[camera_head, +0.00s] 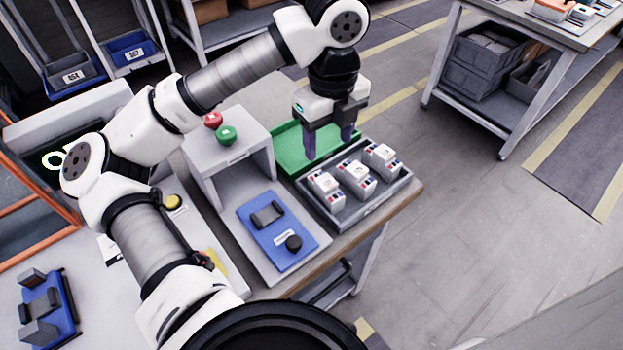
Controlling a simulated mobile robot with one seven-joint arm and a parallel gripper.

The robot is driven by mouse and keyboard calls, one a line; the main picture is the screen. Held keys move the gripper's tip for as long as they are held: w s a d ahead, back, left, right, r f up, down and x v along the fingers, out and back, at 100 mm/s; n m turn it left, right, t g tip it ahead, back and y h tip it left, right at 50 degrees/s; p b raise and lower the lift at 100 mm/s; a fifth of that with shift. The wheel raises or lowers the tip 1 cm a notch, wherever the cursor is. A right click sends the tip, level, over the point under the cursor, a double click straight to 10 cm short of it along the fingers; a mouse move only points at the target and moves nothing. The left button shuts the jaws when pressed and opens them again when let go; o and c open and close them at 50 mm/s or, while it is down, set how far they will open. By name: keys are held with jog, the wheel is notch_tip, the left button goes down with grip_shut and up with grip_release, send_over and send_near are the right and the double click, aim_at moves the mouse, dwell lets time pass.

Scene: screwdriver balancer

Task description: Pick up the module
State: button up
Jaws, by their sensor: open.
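Three white modules stand in a row in a grey tray (372,208) at the right end of the workbench: a left module (326,190), a middle module (357,179) and a right module (383,158). They have small red and blue details on their sides. My gripper (329,145) points down, open and empty, with purple-grey fingers. In the picture it appears over the green tray (288,150), just behind the row of modules. Its exact height above the trays cannot be told.
A grey stand with a red button (213,119) and a green button (225,135) is left of the green tray. A blue fixture (277,230) lies in front of it. Another blue fixture (47,310) is at lower left. A side table (540,30) stands apart at upper right.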

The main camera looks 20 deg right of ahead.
aim_at(326, 182)
jog(key=f+p, duration=0.1)
jog(key=f, duration=0.7)
jog(key=shift+s+f, duration=0.15)
jog(key=shift+s, duration=0.05)
jog(key=shift+w+f+p, duration=0.15)
jog(key=shift+f+p, duration=0.3)
jog(key=shift+f, duration=0.85)
jog(key=shift+w+f+p, duration=0.15)
jog(key=shift+f+p, duration=0.3)
jog(key=shift+f, duration=0.8)
jog(key=c, duration=1.2)
